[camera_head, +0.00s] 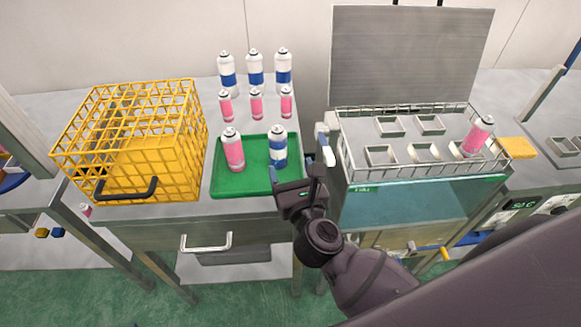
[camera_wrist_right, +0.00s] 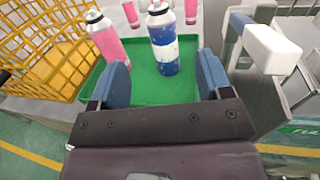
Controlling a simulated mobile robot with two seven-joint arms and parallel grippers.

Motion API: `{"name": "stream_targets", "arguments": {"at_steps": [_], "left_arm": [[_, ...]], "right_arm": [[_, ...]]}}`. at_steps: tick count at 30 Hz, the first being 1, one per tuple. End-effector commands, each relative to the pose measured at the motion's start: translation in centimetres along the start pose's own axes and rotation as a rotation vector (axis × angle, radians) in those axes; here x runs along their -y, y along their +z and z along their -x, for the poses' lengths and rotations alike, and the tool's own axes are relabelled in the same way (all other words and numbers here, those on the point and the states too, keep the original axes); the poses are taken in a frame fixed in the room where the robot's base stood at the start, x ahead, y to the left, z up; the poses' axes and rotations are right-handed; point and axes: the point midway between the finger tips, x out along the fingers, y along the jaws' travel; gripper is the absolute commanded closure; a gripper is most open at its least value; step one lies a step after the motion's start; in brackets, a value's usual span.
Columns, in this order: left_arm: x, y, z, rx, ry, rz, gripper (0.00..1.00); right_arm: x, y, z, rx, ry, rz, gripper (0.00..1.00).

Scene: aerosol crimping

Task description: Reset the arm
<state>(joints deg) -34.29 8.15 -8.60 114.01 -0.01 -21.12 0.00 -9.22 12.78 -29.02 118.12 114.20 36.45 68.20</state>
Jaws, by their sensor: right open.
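My right gripper (camera_head: 298,180) is open and empty at the front right corner of the green tray (camera_head: 235,188). In the right wrist view its two blue fingers (camera_wrist_right: 160,82) stand apart, with the tray and a blue-and-white can (camera_wrist_right: 162,40) beyond them. That can also shows upright on the tray in the head view (camera_head: 278,148). A pink can (camera_head: 233,150) stands to its left on the tray and shows in the wrist view too (camera_wrist_right: 105,38). The can and the fingers look apart. My left gripper is not in view.
A yellow wire basket (camera_head: 180,155) stands left of the tray. Several cans (camera_head: 255,68) stand in rows behind it. At right is a machine with a raised lid (camera_head: 410,55), a rack with small square holders (camera_head: 430,124) and a tilted pink can (camera_head: 478,135). A white handle (camera_head: 325,145) is close to my right gripper.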

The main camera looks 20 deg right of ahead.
Motion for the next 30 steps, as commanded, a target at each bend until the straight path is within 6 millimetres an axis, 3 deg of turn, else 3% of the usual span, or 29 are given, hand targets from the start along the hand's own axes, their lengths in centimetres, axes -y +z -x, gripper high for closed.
{"name": "stream_targets", "arguments": {"at_steps": [11, 16, 24, 30], "left_arm": [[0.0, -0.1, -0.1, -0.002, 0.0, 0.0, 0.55], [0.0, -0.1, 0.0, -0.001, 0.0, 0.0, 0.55], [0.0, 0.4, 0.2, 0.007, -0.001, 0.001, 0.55], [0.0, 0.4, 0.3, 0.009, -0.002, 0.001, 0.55]], "right_arm": [[0.0, 0.1, 0.0, 0.004, 0.002, 0.005, 0.28], [-0.3, 1.8, 0.5, 0.093, 0.054, 0.13, 0.28], [-2.4, 5.8, 3.5, 0.382, 0.239, 0.685, 0.28], [-3.9, 5.6, 6.2, 0.528, 0.39, 1.165, 0.28]]}}
